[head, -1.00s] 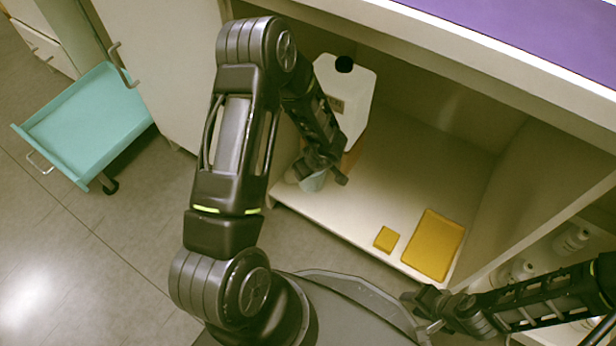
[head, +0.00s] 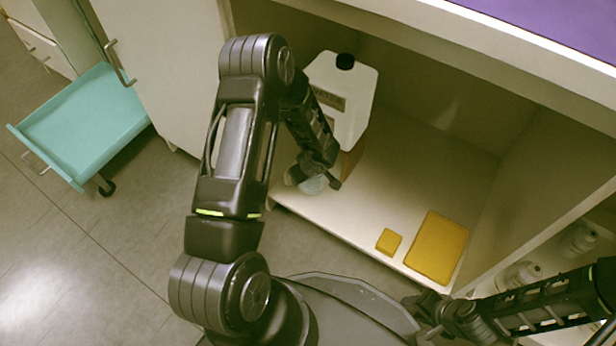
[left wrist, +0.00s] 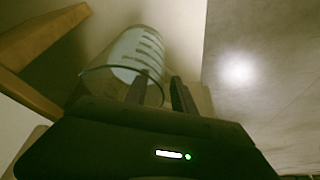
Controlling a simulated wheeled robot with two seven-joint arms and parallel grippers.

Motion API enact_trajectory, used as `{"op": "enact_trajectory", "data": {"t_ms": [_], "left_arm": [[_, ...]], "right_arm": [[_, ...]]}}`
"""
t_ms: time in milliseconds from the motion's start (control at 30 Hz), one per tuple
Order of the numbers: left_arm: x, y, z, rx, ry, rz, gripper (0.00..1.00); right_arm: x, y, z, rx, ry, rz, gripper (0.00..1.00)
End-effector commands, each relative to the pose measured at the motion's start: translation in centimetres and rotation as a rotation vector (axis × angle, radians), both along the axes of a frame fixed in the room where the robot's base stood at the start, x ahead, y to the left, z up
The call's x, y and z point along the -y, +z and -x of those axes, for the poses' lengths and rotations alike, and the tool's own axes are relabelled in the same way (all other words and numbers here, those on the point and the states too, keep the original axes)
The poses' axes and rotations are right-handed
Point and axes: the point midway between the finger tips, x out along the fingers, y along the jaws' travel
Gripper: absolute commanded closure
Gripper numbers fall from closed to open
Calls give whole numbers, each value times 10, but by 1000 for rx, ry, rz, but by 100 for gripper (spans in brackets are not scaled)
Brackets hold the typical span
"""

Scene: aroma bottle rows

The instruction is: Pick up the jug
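The jug is a clear cup with pale measuring marks. In the head view the jug (head: 314,186) stands at the front left edge of the shelf floor, partly hidden by my left gripper (head: 315,181). In the left wrist view the jug (left wrist: 122,58) is just ahead of the fingers (left wrist: 160,92). These are apart, with one finger overlapping the jug's near rim and the other by its right side. I cannot tell whether they touch it. My right gripper (head: 424,310) is at the lower right, away from the jug, its fingers apart and empty.
A white canister (head: 346,95) with a black cap stands behind the jug, beside a brown block (head: 350,160). A yellow board (head: 437,246) and small yellow block (head: 388,241) lie on the shelf floor (head: 385,190). A teal drawer (head: 80,125) is open at left.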

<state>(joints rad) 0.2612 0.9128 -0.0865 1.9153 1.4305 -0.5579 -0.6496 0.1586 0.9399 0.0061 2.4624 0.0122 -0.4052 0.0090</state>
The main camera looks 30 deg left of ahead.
Motion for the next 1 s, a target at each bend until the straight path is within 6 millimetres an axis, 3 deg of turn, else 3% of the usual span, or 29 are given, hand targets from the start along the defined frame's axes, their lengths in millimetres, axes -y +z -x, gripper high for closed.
{"op": "enact_trajectory", "data": {"t_ms": [267, 633, 1000], "left_arm": [[0, 0, 0, 0, 0, 0, 69], [0, 0, 0, 0, 0, 0, 99], [0, 0, 0, -1, 0, 0, 100]], "right_arm": [[0, 0, 0, 0, 0, 0, 64], [0, 0, 0, 0, 0, 0, 64], [0, 0, 0, 0, 0, 0, 64]]}}
